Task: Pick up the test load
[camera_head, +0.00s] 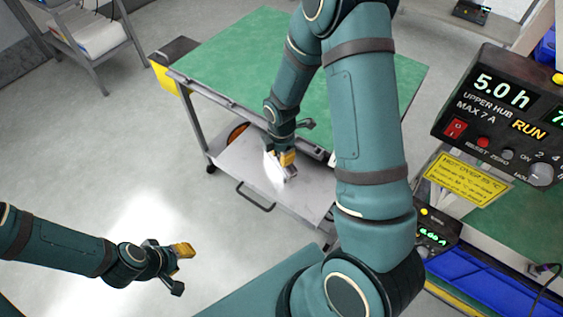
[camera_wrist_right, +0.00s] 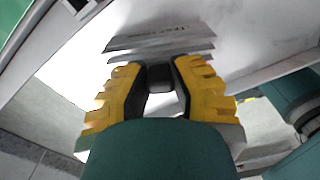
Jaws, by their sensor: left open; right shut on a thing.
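The test load (camera_wrist_right: 160,43) is a grey, finned metal block with faint print on it, in the right wrist view. My right gripper (camera_wrist_right: 160,82) is shut on it, with a yellow finger on each side of a dark middle part. In the head view my right gripper (camera_head: 287,163) reaches down over the pale lower surface of the cart, and a small grey part of the load (camera_head: 292,174) shows at its tips. I cannot tell whether the load touches that surface. My left gripper (camera_head: 180,268) is open and empty over the floor at lower left.
The cart has a green top (camera_head: 225,60) above a pale tray (camera_head: 240,170) with a dark handle (camera_head: 256,196). An orange round thing (camera_head: 237,132) lies in it. An instrument panel (camera_head: 490,120) reading 5.0 h stands at right.

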